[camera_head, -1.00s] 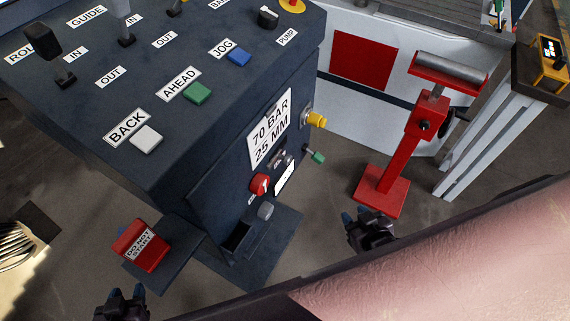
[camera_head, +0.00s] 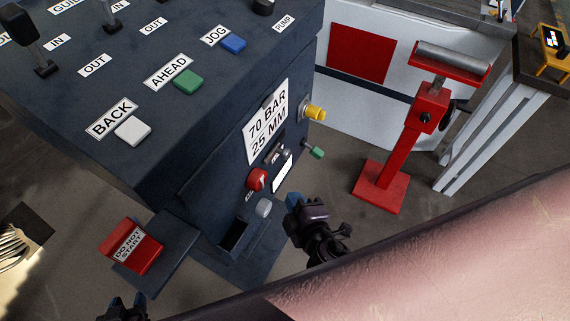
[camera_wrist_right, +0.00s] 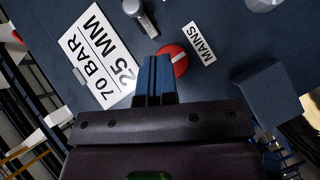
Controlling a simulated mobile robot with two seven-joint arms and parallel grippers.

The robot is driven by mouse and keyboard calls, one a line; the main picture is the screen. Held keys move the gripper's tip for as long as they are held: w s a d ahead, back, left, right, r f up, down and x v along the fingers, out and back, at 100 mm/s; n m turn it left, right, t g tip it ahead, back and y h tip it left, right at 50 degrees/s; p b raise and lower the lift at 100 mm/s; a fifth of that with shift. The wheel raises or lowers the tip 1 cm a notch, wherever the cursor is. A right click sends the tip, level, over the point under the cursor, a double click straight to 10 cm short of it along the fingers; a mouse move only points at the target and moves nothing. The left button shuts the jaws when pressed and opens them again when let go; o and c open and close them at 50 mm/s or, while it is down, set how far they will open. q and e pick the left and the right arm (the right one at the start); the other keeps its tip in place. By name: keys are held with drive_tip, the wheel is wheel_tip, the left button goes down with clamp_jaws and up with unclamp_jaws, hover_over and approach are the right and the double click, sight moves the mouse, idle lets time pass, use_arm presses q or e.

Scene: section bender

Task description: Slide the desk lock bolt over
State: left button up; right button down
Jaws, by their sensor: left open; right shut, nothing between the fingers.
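The desk's dark blue front panel (camera_head: 225,165) carries a small silver fitting (camera_head: 277,154) that looks like the lock bolt, just below the 70 BAR 25 MM label. It also shows at the top of the right wrist view (camera_wrist_right: 141,17). A green-knobbed rod (camera_head: 314,151) sticks out to its right; I cannot tell whether it belongs to the bolt. My right gripper (camera_head: 293,201) is shut and empty, to the lower right of the fitting and apart from it. Its blue fingers (camera_wrist_right: 155,82) show in the wrist view. My left gripper (camera_head: 127,304) is open at the bottom edge, far from it.
A red MAINS switch (camera_head: 256,179) and a grey knob (camera_head: 263,207) sit near the fitting, with a yellow knob (camera_head: 315,112) above right. An open dark box (camera_head: 236,234) is below. A red DO NOT START block (camera_head: 131,245) and a red roller stand (camera_head: 385,185) flank the desk.

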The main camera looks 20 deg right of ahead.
drive_tip(key=shift+d+r+n+t+h, duration=0.2)
drive_tip(key=shift+r+n+t+h, duration=0.15)
drive_tip(key=shift+r+n, duration=0.1)
drive_tip(key=shift+d+r+n+t+h, duration=0.15)
drive_tip(key=shift+r+n+t+h, duration=0.1)
drive_tip(key=shift+r+n+h, duration=0.15)
approach(279, 152)
drive_tip(key=w, duration=0.4)
drive_tip(key=shift+d+f+p, duration=0.15)
drive_tip(key=shift+f+p, duration=0.15)
drive_tip(key=shift+p, duration=0.1)
drive_tip(key=shift+w+f, duration=0.1)
drive_tip(key=shift+w, duration=0.4)
